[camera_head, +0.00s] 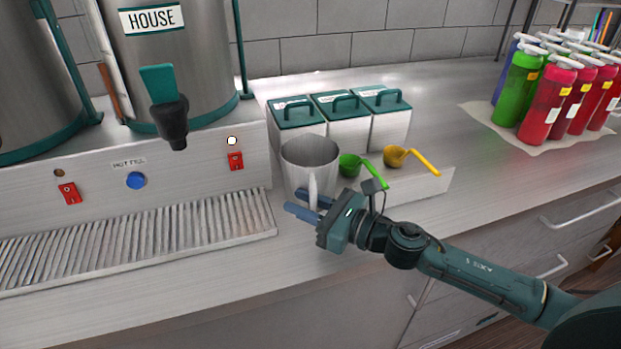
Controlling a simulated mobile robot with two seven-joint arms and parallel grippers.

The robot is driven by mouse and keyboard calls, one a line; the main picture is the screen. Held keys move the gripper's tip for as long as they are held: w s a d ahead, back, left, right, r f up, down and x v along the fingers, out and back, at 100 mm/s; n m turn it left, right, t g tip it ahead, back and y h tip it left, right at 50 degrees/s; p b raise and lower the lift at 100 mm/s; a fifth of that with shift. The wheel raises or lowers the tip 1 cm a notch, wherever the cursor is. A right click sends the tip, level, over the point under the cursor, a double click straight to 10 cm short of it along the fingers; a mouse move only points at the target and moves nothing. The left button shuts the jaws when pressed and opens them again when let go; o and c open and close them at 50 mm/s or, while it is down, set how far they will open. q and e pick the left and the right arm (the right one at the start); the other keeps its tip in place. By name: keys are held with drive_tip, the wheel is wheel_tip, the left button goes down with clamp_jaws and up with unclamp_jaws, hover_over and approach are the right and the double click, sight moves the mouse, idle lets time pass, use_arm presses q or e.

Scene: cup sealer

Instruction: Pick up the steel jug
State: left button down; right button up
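The steel jug (309,160) stands upright on the counter, right of the drip grate and in front of the lidded canisters. Its handle (313,190) faces the front, toward my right gripper. My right gripper (308,204) comes in from the right, with its two blue fingers apart at the handle's lower part. One finger is in front of the handle and the other reaches behind or beside it. I cannot tell whether either finger touches the handle. My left gripper is not in view.
Three white canisters with green lids (342,108) stand behind the jug. A green scoop (352,166) and a yellow scoop (397,157) sit in a low holder (425,186) to its right. The dispenser's drip grate (140,240) is at left. Bottles (545,95) stand far right.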

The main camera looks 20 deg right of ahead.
drive_tip(key=shift+c, duration=0.2)
clamp_jaws()
drive_tip(key=shift+r, duration=0.1)
